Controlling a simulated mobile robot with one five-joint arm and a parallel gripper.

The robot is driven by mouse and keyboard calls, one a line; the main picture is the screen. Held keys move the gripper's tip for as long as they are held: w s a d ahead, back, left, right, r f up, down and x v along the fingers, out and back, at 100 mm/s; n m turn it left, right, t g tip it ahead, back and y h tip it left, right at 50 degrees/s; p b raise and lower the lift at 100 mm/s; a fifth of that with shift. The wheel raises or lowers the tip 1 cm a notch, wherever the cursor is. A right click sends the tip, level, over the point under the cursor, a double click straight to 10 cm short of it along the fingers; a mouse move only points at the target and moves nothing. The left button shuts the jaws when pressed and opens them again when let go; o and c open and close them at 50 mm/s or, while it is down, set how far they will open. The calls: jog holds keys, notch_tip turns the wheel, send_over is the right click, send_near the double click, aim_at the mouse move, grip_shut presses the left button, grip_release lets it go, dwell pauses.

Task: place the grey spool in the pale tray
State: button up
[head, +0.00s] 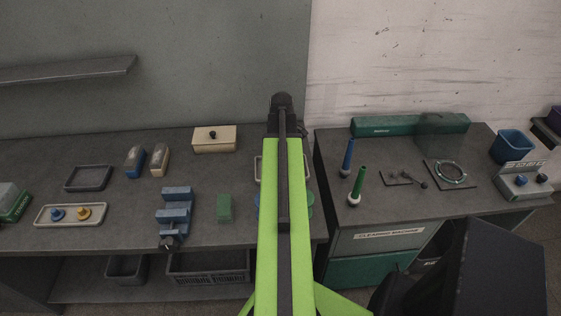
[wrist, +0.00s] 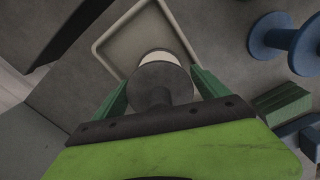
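The grey spool (wrist: 160,84), with a dark flange and a pale band, lies between the green fingers of my gripper (wrist: 160,80) in the wrist view. The fingers appear shut on it, one at each side of the flange. The pale tray (wrist: 108,38) lies beyond and below the spool, which overlaps its near part in the picture. I cannot tell whether the spool touches the tray floor.
A blue spool (wrist: 285,40) lies to the right of the tray in the wrist view. Left of my arm stand a green block (head: 224,208), a blue stepped rack (head: 174,211) and a cream box (head: 214,139). The right-hand bench (head: 395,205) holds a blue and a green spindle.

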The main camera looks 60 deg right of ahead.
jog(key=shift+o, duration=0.5)
notch_tip(320, 180, up, 13)
jog(key=p, duration=1.2)
jog(key=shift+f+p, duration=0.2)
jog(key=shift+p, duration=0.1)
jog(key=shift+f, duration=0.15)
jog(key=shift+w+a, duration=0.1)
jog(key=shift+w, duration=0.05)
jog(key=w+a, duration=1.2)
jog(key=w+a+m, duration=0.1)
jog(key=w+a, duration=0.2)
jog(key=a, duration=1)
jog(key=w+a, duration=0.3)
jog(key=a, duration=1)
jog(key=w+a+m, duration=0.1)
jog(key=w+a, duration=0.2)
jog(key=a, duration=0.9)
jog(key=shift+a+m, duration=0.3)
jog(key=shift+a, duration=0.1)
